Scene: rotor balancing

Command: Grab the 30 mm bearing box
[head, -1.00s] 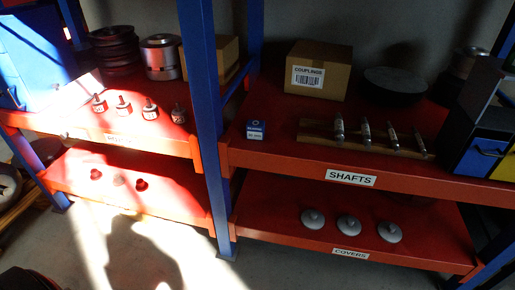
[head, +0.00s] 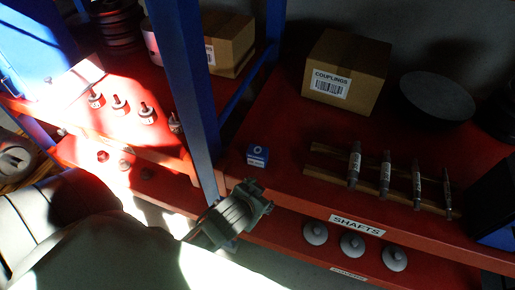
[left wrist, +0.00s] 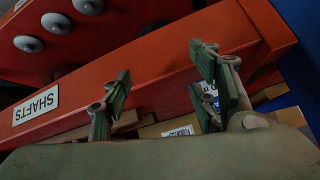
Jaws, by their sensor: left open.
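The small blue bearing box (head: 257,155) with a white label sits on the upper red shelf, just right of the blue upright; its size print is too small to read. My left gripper (head: 256,198) is open and empty at the shelf's front edge, nearer than the box and apart from it in the head view. In the left wrist view my two fingers (left wrist: 160,75) stand spread apart over the shelf edge. A blue and white piece of the box (left wrist: 210,98) shows there, partly hidden behind the right-hand finger. My right gripper is not in view.
The blue upright (head: 187,80) stands close left of the box. A couplings carton (head: 345,75) is behind it, and a wooden rack (head: 330,172) with several shafts is to its right. Grey covers (head: 353,245) lie on the lower shelf. Shelf between box and rack is clear.

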